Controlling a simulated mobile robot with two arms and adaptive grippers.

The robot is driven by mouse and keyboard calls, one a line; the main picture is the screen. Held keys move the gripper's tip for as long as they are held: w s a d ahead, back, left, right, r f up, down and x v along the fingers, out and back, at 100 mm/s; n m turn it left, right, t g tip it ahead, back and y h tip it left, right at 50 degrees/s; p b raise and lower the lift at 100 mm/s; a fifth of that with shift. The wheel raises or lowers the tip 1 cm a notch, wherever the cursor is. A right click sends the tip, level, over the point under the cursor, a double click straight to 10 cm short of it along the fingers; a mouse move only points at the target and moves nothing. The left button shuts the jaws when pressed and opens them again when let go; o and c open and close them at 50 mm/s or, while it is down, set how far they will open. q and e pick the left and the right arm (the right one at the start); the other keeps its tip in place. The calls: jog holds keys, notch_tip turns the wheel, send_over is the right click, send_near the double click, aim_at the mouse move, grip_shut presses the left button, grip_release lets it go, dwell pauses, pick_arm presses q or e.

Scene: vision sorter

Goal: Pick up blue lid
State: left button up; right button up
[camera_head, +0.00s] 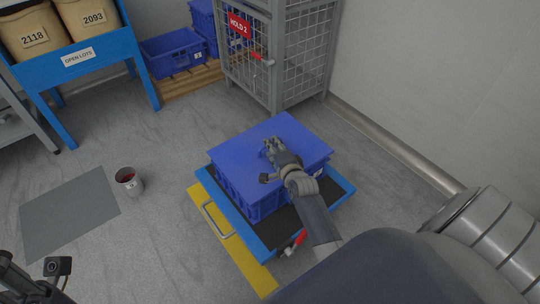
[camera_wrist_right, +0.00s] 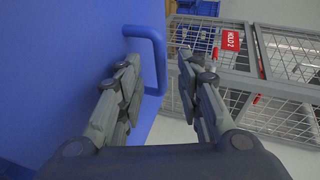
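The blue lid (camera_head: 240,157) lies flat on top of a blue crate (camera_head: 263,203). It fills the left of the right wrist view (camera_wrist_right: 60,60), where it has a raised blue U-shaped handle (camera_wrist_right: 155,45). My right gripper (camera_head: 270,146) is over the middle of the lid. In the right wrist view its two fingers (camera_wrist_right: 160,62) are apart, and the handle's bar shows between their tips. I cannot tell whether the fingers touch it. In the head view the gripper hides the handle. A dark part of mine shows at the lower left, but no left fingers are in view.
The crate stands on a blue cart (camera_head: 334,201) with a yellow edge plate (camera_head: 236,250). A small bucket (camera_head: 130,182) and a grey mat (camera_head: 68,213) are on the floor to the left. A wire cage (camera_head: 300,50) stands behind. Floor between is clear.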

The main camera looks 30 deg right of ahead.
jog(key=shift+w+d+f, duration=0.2)
jog(key=shift+w+f, duration=0.05)
jog(key=shift+w, duration=0.4)
grip_shut()
jog(key=shift+r, duration=0.1)
jog(key=shift+r, duration=0.1)
